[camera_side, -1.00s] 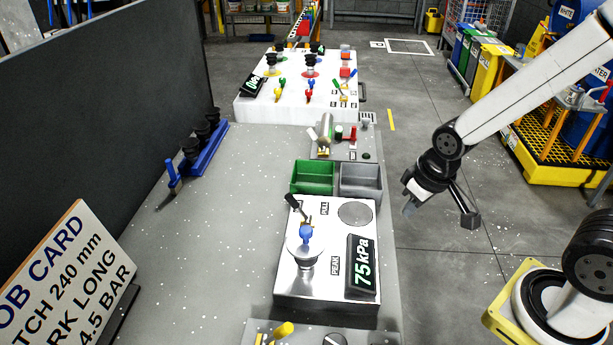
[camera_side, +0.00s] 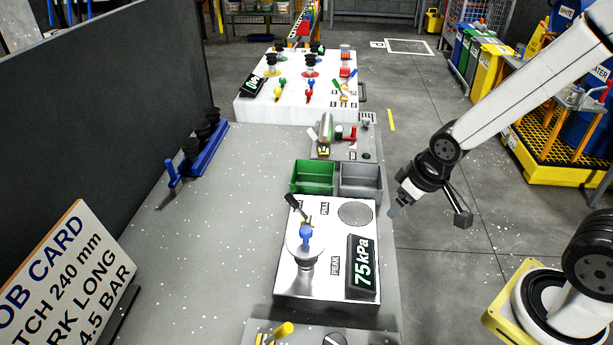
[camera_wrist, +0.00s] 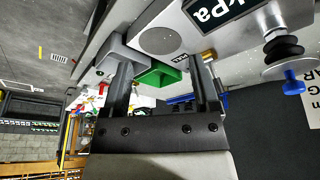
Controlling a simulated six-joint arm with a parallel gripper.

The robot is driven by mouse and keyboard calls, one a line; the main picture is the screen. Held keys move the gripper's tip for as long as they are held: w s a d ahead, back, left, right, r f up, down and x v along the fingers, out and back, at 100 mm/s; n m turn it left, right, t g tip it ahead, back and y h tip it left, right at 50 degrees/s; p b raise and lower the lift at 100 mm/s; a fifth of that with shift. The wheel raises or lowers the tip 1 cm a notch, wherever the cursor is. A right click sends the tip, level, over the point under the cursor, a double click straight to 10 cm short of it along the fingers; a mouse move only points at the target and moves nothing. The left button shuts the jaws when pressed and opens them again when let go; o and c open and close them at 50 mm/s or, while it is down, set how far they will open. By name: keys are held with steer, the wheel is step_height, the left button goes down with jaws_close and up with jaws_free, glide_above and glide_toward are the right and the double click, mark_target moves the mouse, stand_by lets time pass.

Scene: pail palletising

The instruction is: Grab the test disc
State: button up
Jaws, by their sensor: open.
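The test disc (camera_side: 294,247) is a pale, thin round plate with a blue knob (camera_side: 306,231) on top. It rests on a black suction cup (camera_side: 308,263) on the silver test box. It also shows at the right of the wrist view (camera_wrist: 283,70), which sees the scene upside down. My gripper (camera_side: 396,209) is open and empty, off the right edge of the bench and well apart from the disc. In the wrist view my two dark fingers (camera_wrist: 160,66) stand apart with nothing between them.
The silver box (camera_side: 283,283) carries a 75 kPa display (camera_side: 361,265), a black lever (camera_side: 293,204) and a round grey pad (camera_side: 355,213). Green (camera_side: 313,190) and grey (camera_side: 360,193) bins stand behind it.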

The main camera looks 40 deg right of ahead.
steer(key=w+a+n+t, duration=0.1)
steer(key=w+n+t, duration=0.1)
steer(key=w, duration=0.2)
steer(key=n+t+y, duration=0.1)
steer(key=n+y, duration=0.7)
steer(key=y, duration=0.3)
glide_toward(300, 235)
steer(key=w+a+f, duration=0.2)
steer(key=shift+x, duration=1.2)
steer(key=shift+f, duration=0.1)
steer(key=shift+x, duration=2.55)
jaws_close()
